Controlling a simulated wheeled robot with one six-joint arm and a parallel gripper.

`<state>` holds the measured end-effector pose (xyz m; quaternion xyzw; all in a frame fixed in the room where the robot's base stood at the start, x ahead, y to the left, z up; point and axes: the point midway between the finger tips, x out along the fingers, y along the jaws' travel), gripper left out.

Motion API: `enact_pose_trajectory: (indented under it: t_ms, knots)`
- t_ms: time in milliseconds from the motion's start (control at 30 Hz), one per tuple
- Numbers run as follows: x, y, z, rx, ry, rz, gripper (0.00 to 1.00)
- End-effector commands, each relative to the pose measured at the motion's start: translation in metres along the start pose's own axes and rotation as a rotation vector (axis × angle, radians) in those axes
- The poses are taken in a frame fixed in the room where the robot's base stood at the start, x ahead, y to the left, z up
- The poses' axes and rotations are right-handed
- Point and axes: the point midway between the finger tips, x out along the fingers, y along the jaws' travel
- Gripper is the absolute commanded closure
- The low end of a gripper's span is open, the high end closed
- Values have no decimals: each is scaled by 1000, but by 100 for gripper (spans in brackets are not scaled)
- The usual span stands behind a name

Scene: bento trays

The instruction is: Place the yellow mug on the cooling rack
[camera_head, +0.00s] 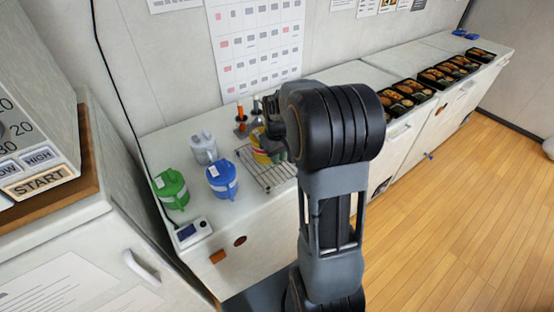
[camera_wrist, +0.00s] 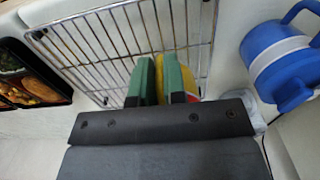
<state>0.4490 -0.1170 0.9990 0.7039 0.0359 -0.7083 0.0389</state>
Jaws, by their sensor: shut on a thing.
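The yellow mug (camera_head: 258,156) is over the wire cooling rack (camera_head: 268,178) on the white counter, partly hidden by my gripper (camera_head: 274,146). In the wrist view, my gripper's green-padded fingers (camera_wrist: 163,82) are close together, with a narrow strip of the mug between them. More of the yellow mug (camera_wrist: 193,62) shows to the right of the fingers. The rack (camera_wrist: 110,38) spreads behind and to the left of them. I cannot tell whether the mug touches the wires.
A blue lidded jug (camera_head: 222,178), a green one (camera_head: 171,189) and a clear one (camera_head: 203,148) stand left of the rack. A small device (camera_head: 192,232) lies at the front edge. Bento trays (camera_head: 408,92) line the right counter.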

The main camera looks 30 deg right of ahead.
Motion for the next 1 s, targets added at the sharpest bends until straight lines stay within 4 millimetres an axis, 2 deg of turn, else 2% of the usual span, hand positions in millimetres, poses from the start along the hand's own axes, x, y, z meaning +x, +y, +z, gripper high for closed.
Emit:
enact_pose_trajectory:
  t_ms: [200, 633, 667, 700, 900, 1000]
  knots:
    - [17, 0, 0, 0, 3, 1, 100]
    - [22, -1, 0, 0, 3, 1, 100]
    - [21, -1, 0, 0, 0, 0, 86]
    - [21, -1, 0, 0, 0, 0, 82]
    - [21, -1, 0, 0, 0, 0, 63]
    - [21, -1, 0, 0, 0, 0, 63]
